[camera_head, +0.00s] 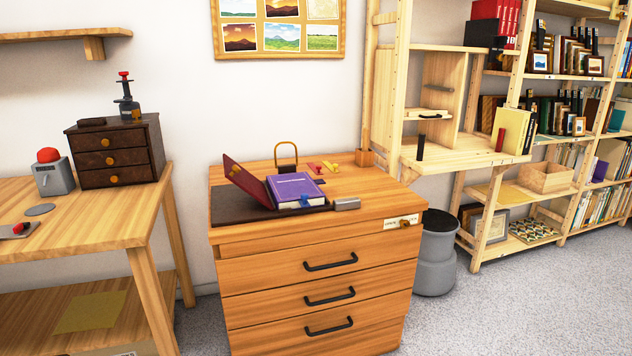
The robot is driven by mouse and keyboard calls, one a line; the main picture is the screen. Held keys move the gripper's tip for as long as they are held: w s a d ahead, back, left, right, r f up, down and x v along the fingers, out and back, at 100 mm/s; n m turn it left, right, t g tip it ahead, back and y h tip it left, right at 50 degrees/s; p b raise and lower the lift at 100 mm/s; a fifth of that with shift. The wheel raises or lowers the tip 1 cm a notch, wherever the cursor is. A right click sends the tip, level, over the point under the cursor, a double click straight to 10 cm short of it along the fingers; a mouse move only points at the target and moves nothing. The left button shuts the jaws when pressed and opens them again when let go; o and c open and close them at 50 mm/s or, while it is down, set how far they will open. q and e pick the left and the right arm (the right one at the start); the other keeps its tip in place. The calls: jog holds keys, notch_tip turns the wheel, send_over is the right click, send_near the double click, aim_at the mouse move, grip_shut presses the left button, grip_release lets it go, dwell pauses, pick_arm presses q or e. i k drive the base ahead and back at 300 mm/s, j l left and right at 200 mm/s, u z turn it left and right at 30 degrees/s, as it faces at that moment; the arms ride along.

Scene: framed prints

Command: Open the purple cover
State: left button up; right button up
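A thick book with a purple cover (295,187) lies on top of the wooden drawer cabinet (320,238). The purple cover looks flat and closed over pale pages, and a blue ribbon or tab shows at its front edge. A dark red panel (246,181) stands tilted up to the left along the book's left side. Whether it is joined to the book I cannot tell. A dark brown mat (232,208) lies under them. Neither of my grippers is in view.
A brass ring-shaped object (285,149) stands behind the book, and a grey block (347,204) lies at its right. A wooden table (80,218) with a small drawer box (115,152) stands left. Shelves (500,165) and a grey bin (436,255) are right. Floor at front right is clear.

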aim_at(286, 187)
jog(key=i+l+u, duration=0.2)
jog(key=l+u, duration=0.15)
jog(key=l, duration=0.75)
jog(key=i+l+u, duration=0.1)
jog(key=l+u, duration=0.25)
jog(key=l, duration=1.2)
jog(key=i+l, duration=0.15)
jog(key=l, duration=0.25)
jog(key=u, duration=0.05)
